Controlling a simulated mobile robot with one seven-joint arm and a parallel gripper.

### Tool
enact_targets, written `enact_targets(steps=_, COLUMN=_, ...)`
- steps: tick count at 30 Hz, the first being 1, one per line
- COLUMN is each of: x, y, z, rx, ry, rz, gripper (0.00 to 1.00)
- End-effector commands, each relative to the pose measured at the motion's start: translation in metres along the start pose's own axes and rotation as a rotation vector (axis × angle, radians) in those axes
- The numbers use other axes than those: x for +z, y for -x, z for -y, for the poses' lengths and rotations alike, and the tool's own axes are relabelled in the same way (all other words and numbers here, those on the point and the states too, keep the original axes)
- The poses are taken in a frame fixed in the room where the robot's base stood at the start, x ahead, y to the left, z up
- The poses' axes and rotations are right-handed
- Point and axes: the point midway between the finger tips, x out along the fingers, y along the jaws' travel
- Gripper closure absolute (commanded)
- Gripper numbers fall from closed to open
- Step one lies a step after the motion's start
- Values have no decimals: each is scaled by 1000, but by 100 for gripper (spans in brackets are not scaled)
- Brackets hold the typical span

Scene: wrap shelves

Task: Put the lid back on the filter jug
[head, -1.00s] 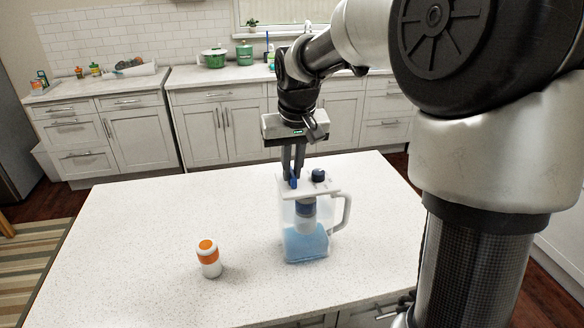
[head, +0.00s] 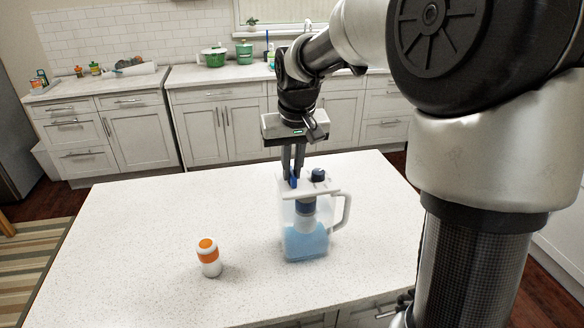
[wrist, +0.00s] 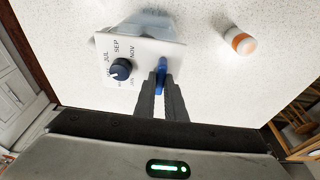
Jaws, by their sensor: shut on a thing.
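The filter jug (head: 305,243) stands upright on the island counter, clear-walled with blue water and a filter inside, its handle to the right. The white lid (head: 322,192) is at the top of the jug and carries a dark blue dial (head: 318,174). In the wrist view the lid (wrist: 150,50) shows month letters around the dial (wrist: 121,69). My gripper (head: 293,180) is shut on the lid's blue tab (wrist: 161,72). The lid covers the jug's mouth; I cannot tell whether it is fully seated.
An orange and white bottle (head: 208,258) stands on the counter (head: 140,240) left of the jug; it also shows in the wrist view (wrist: 240,41). The counter around them is clear. A green pot (head: 214,57) and other items sit on the far worktop.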

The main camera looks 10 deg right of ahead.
Motion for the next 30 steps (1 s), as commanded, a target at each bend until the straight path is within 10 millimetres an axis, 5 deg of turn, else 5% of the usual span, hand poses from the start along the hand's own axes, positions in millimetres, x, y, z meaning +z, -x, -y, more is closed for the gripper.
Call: enact_targets(steps=30, x=2, y=-7, z=0, rx=0, ry=0, rz=0, gripper=100)
